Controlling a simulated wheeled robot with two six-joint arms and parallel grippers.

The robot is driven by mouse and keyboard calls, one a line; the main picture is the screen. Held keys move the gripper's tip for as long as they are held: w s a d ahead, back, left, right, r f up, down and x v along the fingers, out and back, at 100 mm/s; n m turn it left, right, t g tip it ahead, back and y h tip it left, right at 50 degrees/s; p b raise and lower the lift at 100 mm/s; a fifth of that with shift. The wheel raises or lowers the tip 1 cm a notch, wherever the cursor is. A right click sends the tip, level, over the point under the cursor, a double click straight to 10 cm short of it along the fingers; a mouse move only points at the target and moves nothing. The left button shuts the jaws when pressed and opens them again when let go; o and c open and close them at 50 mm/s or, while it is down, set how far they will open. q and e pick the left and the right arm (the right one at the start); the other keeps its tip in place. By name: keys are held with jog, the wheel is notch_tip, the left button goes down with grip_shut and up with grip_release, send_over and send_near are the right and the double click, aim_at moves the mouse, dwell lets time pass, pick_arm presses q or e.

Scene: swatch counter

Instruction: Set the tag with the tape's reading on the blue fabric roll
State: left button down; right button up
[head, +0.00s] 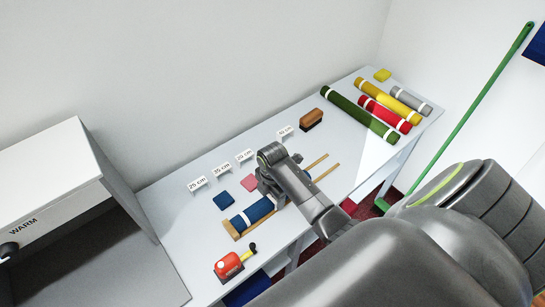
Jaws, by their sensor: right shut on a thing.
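The blue fabric roll (251,216) with white bands lies in a wooden frame (230,230) with two rails, near the front of the counter. My right gripper (270,190) is shut on the roll near its right end; its fingertips are largely hidden by the hand. Several white tags stand in a row at the back: 25 cm (198,184), 35 cm (222,168), 20 cm (244,156) and one at the right (285,131) too small to read surely. The red tape measure (229,265) sits at the front left; its reading is not legible. My left gripper is not in view.
Blue (223,201) and pink (249,183) swatches lie behind the roll. A brown brush-like block (311,119) and green (358,114), red (384,113), yellow (388,101) and grey (411,100) rolls lie farther right. A grey cabinet marked WARM (60,180) stands left.

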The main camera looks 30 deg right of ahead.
jog(key=o, duration=1)
jog(key=shift+o, duration=0.2)
